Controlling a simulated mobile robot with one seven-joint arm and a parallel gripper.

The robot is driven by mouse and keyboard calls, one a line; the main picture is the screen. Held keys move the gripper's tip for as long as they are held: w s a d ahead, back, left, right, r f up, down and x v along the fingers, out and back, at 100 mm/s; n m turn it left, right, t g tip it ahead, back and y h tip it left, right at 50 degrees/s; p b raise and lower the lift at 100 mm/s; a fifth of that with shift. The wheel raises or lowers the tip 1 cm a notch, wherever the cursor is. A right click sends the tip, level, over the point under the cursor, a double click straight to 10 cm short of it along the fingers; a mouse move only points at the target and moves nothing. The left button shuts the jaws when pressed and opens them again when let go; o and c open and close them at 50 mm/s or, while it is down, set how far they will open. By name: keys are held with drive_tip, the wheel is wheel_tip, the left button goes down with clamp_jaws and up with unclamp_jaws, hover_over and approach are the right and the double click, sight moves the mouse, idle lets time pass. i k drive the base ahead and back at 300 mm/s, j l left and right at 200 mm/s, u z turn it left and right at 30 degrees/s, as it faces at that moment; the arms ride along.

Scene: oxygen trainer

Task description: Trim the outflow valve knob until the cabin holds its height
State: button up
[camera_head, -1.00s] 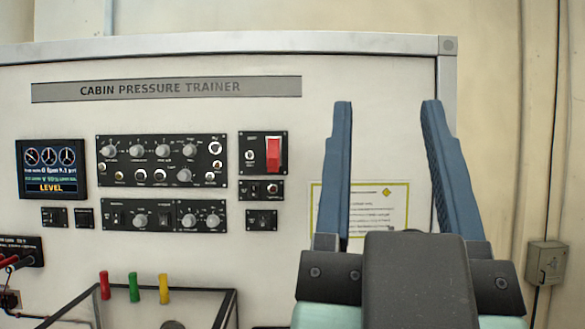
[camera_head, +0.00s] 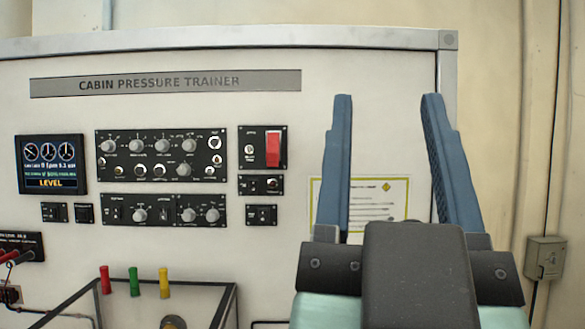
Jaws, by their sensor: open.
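The cabin pressure trainer panel (camera_head: 330,130) stands upright ahead. The labels are too small to read, so I cannot tell which knob is the outflow valve. A small display (camera_head: 51,164) at the left shows three dials and the word LEVEL. My gripper (camera_head: 388,98) is open and empty, fingers pointing up, well right of the knobs and in front of the placard (camera_head: 382,204), which it partly hides.
A red guarded switch (camera_head: 273,149) sits right of the upper panel. Red, green and yellow pegs (camera_head: 135,282) stand on a framed clear case at the lower left. A grey wall box (camera_head: 545,258) is at the far right. The panel above the placard is bare.

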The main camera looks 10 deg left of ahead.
sight(184, 170)
drive_tip(key=i+j+u, duration=0.15)
drive_tip(key=u, duration=0.35)
drive_tip(key=i+j+u, duration=0.15)
drive_tip(key=j+u, duration=0.15)
drive_tip(key=u, duration=0.15)
drive_tip(key=i+j+u, duration=0.15)
drive_tip(key=u, duration=0.35)
drive_tip(key=i+l, duration=0.05)
